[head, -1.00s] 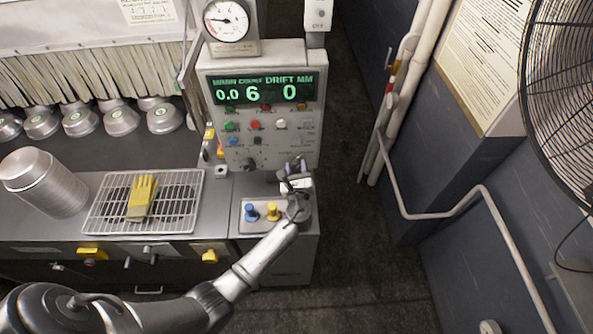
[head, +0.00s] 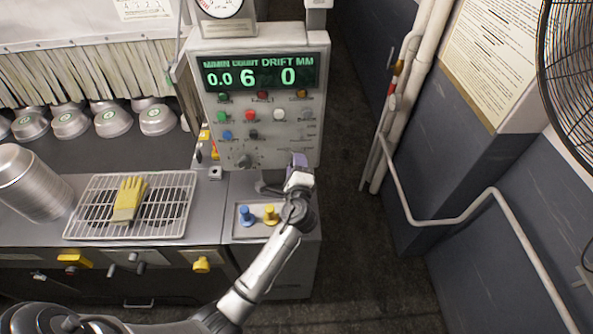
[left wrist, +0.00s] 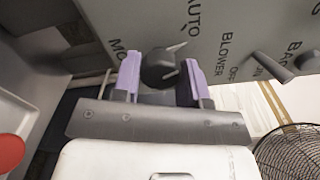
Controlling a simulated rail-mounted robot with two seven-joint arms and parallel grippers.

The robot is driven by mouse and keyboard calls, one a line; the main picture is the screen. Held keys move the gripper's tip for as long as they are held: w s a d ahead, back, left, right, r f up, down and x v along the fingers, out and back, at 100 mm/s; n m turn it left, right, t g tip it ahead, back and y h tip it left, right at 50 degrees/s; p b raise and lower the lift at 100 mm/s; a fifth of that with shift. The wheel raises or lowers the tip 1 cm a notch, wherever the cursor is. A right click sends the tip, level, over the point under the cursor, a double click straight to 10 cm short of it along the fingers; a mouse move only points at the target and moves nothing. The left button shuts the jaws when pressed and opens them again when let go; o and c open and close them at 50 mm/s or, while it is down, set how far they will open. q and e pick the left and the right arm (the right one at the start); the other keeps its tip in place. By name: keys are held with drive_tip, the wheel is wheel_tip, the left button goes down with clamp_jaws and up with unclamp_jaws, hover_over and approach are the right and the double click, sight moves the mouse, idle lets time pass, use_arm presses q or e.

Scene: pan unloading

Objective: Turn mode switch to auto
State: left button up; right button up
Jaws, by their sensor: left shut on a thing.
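The mode switch (left wrist: 158,68) is a dark round knob with a pale pointer in the left wrist view. It sits on the grey control panel (left wrist: 225,25), and its pointer slants up and right, roughly toward the word AUTO. My left gripper (left wrist: 160,80) has its two purple fingers on either side of the knob and is shut on it. In the head view my left gripper (head: 299,162) is at the lower right of the control panel (head: 262,150) and hides the knob there. My right gripper is in neither view.
A blower switch (left wrist: 270,67) stands right of the knob. A yellow glove (head: 128,199) lies on a wire rack (head: 85,207) at left. Pipes (head: 400,100) and a fan (head: 572,85) are at right.

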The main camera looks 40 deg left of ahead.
use_arm(q)
drive_tip(key=shift+n+b, duration=1.4)
drive_tip(key=shift+n, duration=0.6)
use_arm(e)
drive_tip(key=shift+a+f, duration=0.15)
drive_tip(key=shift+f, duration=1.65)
use_arm(q)
drive_tip(key=o, duration=0.9)
